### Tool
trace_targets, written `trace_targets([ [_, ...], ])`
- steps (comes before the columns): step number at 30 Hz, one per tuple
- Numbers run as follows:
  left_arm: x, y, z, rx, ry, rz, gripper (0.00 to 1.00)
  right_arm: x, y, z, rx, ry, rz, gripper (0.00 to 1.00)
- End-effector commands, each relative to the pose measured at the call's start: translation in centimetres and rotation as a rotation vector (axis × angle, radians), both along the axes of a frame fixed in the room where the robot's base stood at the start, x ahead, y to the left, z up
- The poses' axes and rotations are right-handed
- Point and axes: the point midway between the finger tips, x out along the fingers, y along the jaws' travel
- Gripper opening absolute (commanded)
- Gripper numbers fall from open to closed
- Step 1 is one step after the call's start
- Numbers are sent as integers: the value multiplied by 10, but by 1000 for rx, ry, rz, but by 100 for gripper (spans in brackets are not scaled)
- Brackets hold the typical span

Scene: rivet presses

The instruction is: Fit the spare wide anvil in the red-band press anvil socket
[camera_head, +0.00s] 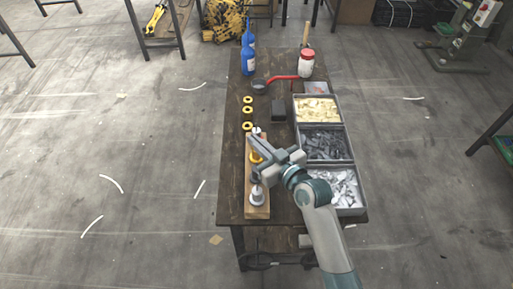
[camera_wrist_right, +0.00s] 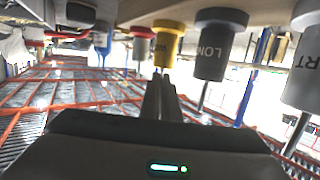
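A wooden rack (camera_head: 259,211) on the table's left side holds several anvils. In the right wrist view its wood edge runs along the top, with a yellow anvil (camera_wrist_right: 167,45) marked with a "W", a dark grey one (camera_wrist_right: 215,48) marked "LON…", and a pale one (camera_wrist_right: 305,70) ending in "RT". A grey anvil (camera_head: 257,196) shows at the near end in the head view. My right gripper (camera_head: 252,145) is over the rack; in the wrist view its fingers (camera_wrist_right: 164,80) are together, just short of the yellow anvil. I cannot make out a red-band press. My left gripper is out of view.
Bins of yellow (camera_head: 318,110), dark (camera_head: 325,145) and pale parts line the table's right side. Yellow-ringed parts (camera_head: 248,110), a black block (camera_head: 278,110), a red-handled tool (camera_head: 284,78), blue bottles (camera_head: 248,60) and a red-lidded jar (camera_head: 306,63) stand farther back.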

Motion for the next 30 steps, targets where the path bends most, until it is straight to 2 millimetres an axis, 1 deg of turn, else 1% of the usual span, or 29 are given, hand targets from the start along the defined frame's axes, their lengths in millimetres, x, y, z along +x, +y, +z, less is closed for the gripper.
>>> trace_targets([
  [4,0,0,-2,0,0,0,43,1,0,6,0,-4,0,0],
  [8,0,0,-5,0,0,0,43,1,0,19,1,-5,0,0],
  [13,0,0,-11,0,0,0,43,3,-1,45,2,-9,-1,0],
  [16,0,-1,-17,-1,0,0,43,19,-13,52,-2,-9,-2,0],
  [24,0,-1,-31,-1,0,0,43,58,-41,81,-2,-7,-2,0],
  [30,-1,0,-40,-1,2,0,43,80,-58,98,-1,-4,-1,0],
])
